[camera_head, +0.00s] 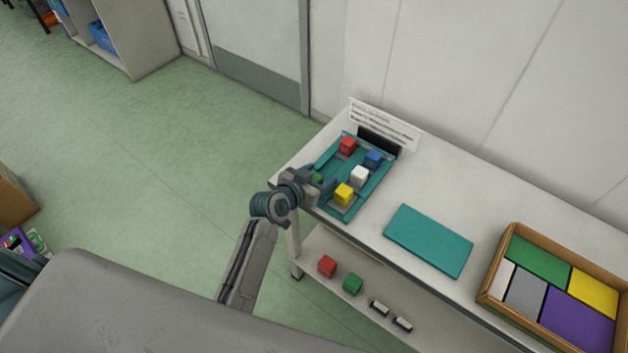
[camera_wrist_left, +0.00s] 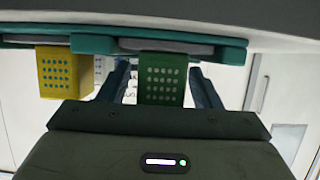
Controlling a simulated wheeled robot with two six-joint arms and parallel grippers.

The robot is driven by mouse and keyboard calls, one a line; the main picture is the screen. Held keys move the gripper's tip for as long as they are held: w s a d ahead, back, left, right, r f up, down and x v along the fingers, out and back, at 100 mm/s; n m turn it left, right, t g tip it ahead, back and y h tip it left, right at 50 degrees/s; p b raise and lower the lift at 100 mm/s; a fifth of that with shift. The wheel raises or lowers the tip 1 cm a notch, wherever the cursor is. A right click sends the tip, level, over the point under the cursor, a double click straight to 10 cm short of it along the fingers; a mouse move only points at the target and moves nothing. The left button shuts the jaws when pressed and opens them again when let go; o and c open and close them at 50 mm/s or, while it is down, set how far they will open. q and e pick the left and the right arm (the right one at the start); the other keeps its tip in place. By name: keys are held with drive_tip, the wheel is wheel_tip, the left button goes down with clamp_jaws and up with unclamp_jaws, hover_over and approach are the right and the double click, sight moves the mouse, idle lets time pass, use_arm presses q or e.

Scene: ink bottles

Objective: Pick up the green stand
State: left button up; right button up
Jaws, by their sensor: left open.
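The green stand (camera_head: 317,177) is a small block at the left edge of the teal tray (camera_head: 372,196), mostly hidden behind my gripper in the head view. My left gripper (camera_head: 322,186) is at that tray edge. In the left wrist view, which looks upside down, the green stand (camera_wrist_left: 162,79) shows a dotted face between my two open fingers. Gaps show on both sides of it, and I cannot tell any contact. Red (camera_head: 347,145), blue (camera_head: 374,158), white (camera_head: 359,175) and yellow (camera_head: 343,194) blocks share the tray. My right gripper is out of view.
A teal mat (camera_head: 428,240) and a wooden box (camera_head: 488,291) with coloured panels lie right along the table. The lower shelf holds a red block (camera_head: 327,266), another green block (camera_head: 352,284) and two small dark-and-white items. A sign (camera_head: 385,122) stands behind the tray.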

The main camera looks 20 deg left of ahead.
use_arm(q)
drive_tip(key=shift+c, duration=0.5)
drive_tip(key=c, duration=1)
drive_tip(key=shift+r, duration=0.1)
